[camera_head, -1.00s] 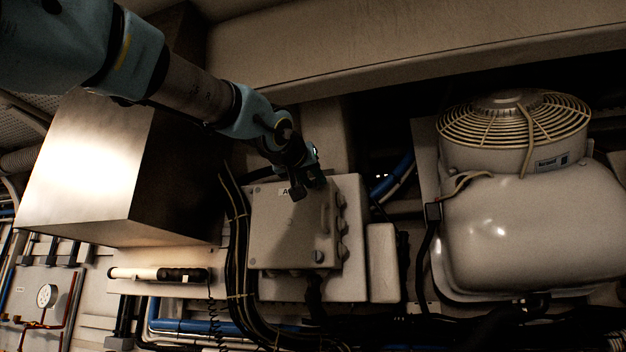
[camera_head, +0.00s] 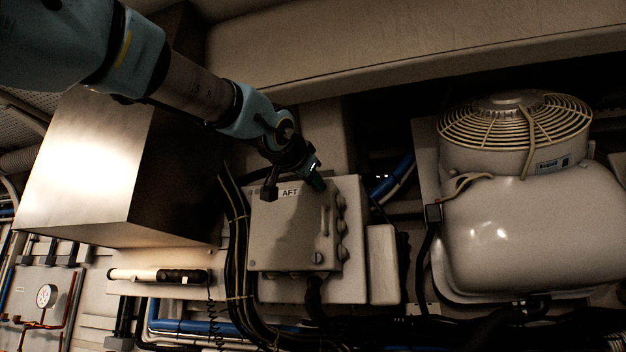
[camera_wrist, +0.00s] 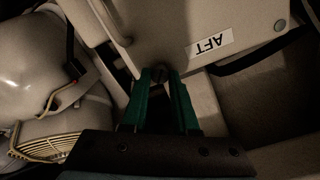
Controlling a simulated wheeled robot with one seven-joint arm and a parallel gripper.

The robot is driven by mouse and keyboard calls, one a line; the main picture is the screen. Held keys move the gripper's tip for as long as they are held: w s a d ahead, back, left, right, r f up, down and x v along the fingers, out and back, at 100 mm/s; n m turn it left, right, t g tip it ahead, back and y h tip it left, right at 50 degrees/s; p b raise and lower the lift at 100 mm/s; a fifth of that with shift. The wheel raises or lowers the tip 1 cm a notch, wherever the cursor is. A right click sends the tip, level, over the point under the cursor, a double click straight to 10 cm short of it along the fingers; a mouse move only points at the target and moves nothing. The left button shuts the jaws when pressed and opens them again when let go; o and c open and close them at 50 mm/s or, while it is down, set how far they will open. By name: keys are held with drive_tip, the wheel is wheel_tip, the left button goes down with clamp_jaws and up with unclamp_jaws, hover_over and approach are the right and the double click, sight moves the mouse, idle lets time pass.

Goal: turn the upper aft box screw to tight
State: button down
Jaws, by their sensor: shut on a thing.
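The AFT box (camera_head: 290,230) is a grey cover on the wall, with its AFT label (camera_head: 289,193) at the top; the label shows upside down in the wrist view (camera_wrist: 209,43). The upper aft box screw (camera_wrist: 159,73) is a dark round head at the box corner, between my green fingertips. My gripper (camera_wrist: 160,79) is shut on this screw. In the head view my gripper (camera_head: 318,182) is at the box's upper right corner and hides the screw. The screw slot's angle is too small and dark to tell.
Another screw (camera_head: 319,258) is at the box's lower right, and one (camera_wrist: 280,26) near the label. A handle (camera_head: 325,221) and side knobs (camera_head: 342,227) are close by. A large white fan unit (camera_head: 525,230) stands right; a metal cabinet (camera_head: 85,180) is left.

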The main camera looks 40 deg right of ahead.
drive_tip(key=shift+m+p, duration=0.9)
drive_tip(key=shift+m, duration=4)
drive_tip(key=c, duration=0.7)
unclamp_jaws()
drive_tip(key=b+v, duration=0.2)
drive_tip(key=v, duration=0.8)
drive_tip(key=shift+s+a+b, duration=0.25)
drive_tip(key=shift+s+b, duration=0.1)
drive_tip(key=shift+b, duration=0.05)
